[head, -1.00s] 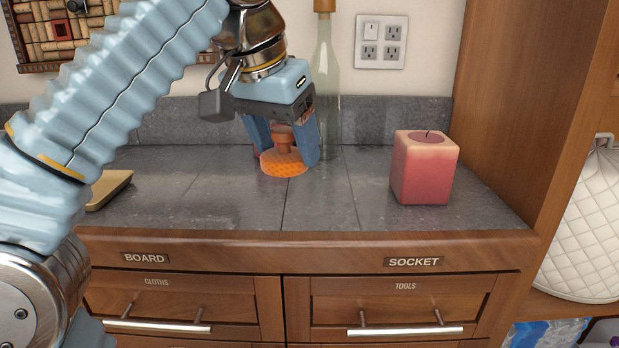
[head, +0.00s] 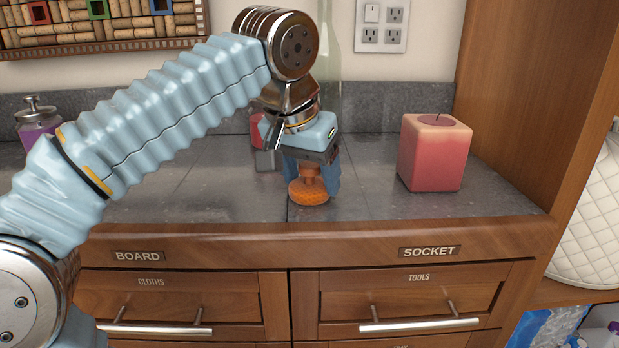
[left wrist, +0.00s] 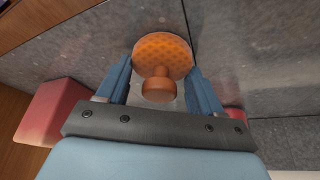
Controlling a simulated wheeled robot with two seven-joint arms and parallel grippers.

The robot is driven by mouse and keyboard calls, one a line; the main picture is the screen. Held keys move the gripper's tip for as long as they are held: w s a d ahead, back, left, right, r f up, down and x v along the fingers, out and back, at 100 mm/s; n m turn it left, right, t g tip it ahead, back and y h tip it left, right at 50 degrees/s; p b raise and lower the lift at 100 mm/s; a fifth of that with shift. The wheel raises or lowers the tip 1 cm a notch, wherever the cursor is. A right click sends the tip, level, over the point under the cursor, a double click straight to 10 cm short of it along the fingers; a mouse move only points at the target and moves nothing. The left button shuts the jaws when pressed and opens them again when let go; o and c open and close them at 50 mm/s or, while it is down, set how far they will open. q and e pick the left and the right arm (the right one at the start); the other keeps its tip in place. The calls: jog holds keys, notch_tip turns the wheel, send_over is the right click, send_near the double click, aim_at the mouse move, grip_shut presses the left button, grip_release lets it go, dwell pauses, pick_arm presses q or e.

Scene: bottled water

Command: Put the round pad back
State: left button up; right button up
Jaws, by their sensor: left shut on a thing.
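The round pad (head: 308,193) is an orange textured disc with a knob on top. My left gripper (head: 311,172) points down over the counter and is shut on the pad's knob. In the head view the pad shows below the fingers, near the counter's front edge; I cannot tell whether it touches the counter. In the left wrist view the pad (left wrist: 163,52) and its knob (left wrist: 158,90) show between the two blue fingers (left wrist: 160,88). My right gripper is not in view.
A pink-red square candle (head: 434,155) stands right of the gripper. Behind it are a clear bottle (head: 329,45) and a partly hidden red item (head: 257,130). A purple jar (head: 38,125) stands at the far left. A wooden side panel (head: 530,100) bounds the counter's right.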

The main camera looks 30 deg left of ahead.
pick_arm(q)
jog(key=shift+s+r, duration=0.1)
jog(key=shift+s, duration=0.05)
jog(key=o, duration=0.9)
jog(key=shift+o, duration=0.2)
jog(key=shift+r, duration=0.15)
jog(key=p+v, duration=0.2)
jog(key=v, duration=0.9)
jog(key=shift+r, duration=0.3)
jog(key=shift+s, duration=0.2)
